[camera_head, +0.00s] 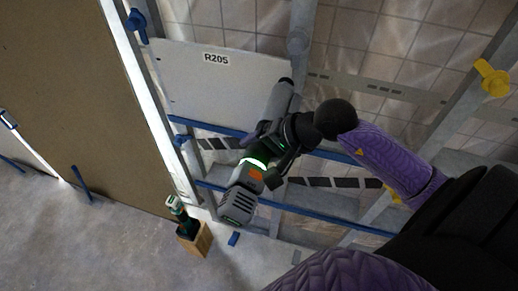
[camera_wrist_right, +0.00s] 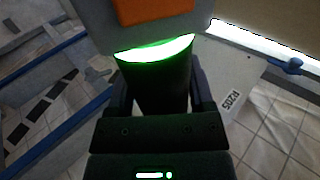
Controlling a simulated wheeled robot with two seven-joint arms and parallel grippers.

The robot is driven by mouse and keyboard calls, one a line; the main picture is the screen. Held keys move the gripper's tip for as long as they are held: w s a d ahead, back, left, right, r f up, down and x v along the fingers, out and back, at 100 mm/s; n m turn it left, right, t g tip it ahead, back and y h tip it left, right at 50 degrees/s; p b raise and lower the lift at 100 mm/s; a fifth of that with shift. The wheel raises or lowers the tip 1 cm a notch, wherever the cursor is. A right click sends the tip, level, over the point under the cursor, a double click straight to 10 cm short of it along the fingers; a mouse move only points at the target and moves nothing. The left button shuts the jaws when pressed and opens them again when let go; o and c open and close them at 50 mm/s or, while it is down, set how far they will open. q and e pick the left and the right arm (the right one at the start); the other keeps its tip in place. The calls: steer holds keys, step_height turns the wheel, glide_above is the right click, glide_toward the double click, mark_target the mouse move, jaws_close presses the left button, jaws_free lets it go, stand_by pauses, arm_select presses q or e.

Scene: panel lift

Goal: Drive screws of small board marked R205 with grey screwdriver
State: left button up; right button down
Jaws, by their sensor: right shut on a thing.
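The small board (camera_head: 195,85) is a pale panel with an R205 label, set between upright metal studs at the top of the head view. It also shows in the right wrist view (camera_wrist_right: 240,85), at right. My right gripper (camera_head: 268,150) is shut on the handle of the grey screwdriver (camera_head: 241,203), which has an orange patch and a glowing green ring. In the right wrist view the dark handle (camera_wrist_right: 160,85) sits between the fingers. The screwdriver's upper end overlaps the board's lower right in the head view; contact cannot be told. No screws are clear. My left gripper is out of view.
A wooden box (camera_head: 200,240) on the floor holds a green-and-black tool (camera_head: 180,215). A large brown panel (camera_head: 60,90) stands at left. Blue rails (camera_head: 290,212) cross below the board. A blue clamp (camera_head: 137,25) and a yellow clamp (camera_head: 491,78) sit on the frame.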

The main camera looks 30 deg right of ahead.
steer(key=shift+w+d+r+b, duration=0.15)
steer(key=shift+w+d+b, duration=0.4)
steer(key=shift+b, duration=0.1)
stand_by(1.9)
